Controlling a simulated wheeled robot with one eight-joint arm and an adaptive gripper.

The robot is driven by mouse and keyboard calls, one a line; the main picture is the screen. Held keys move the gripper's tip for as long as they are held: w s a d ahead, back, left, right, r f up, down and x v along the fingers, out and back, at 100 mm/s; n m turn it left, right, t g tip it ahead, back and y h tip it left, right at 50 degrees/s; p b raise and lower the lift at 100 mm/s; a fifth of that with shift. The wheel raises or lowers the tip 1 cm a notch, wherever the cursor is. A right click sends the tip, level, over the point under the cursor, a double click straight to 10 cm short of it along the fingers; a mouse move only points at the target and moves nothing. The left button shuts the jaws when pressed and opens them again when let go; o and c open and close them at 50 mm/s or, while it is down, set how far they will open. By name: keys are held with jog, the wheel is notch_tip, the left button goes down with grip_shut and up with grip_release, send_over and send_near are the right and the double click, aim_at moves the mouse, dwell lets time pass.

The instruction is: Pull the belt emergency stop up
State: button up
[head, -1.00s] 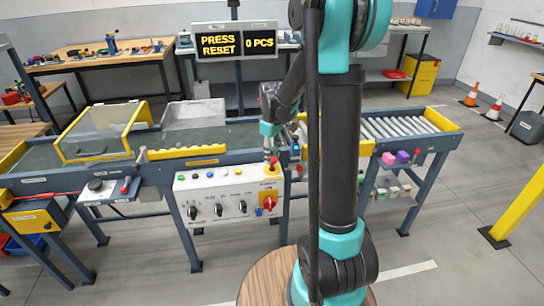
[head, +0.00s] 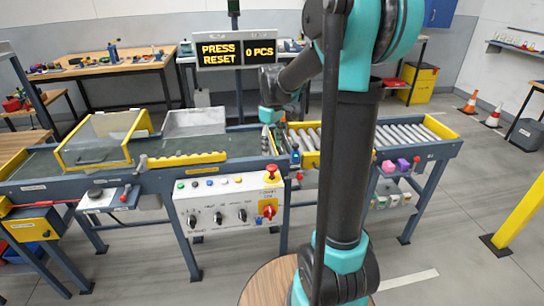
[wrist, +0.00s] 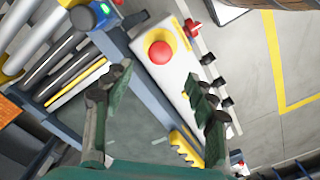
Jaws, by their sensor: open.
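The belt emergency stop (head: 271,168) is a red mushroom button on a yellow base, at the right end of the white control panel's top. In the wrist view the red button (wrist: 160,52) is in plain sight, beyond the gap between the fingers. My gripper (head: 268,141) is just above and behind the button in the head view, apart from it. In the wrist view my gripper (wrist: 158,100) has its two dark green fingers spread wide with nothing between them. I cannot tell from the pictures whether the button is pressed in or up.
The white panel (head: 205,212) has small buttons, black knobs and a red-and-yellow rotary switch (head: 269,211). The conveyor belt (head: 230,145) and rollers (head: 402,133) lie behind it. The display (head: 235,51) reads "PRESS RESET" and "0 PCS". Open floor lies right of the conveyor.

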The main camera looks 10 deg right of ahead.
jog(key=shift+r, duration=1.9)
jog(key=s+d+f+m+t, duration=0.2)
jog(key=s+f+m, duration=0.2)
jog(key=s+f, duration=0.3)
jog(key=s+d+f+m+t, duration=0.2)
jog(key=s+f+m, duration=0.3)
jog(key=s, duration=1)
jog(key=shift+s+f, duration=0.2)
jog(key=shift+f, duration=0.7)
jog(key=shift+d, duration=0.1)
jog(key=shift+c, duration=0.5)
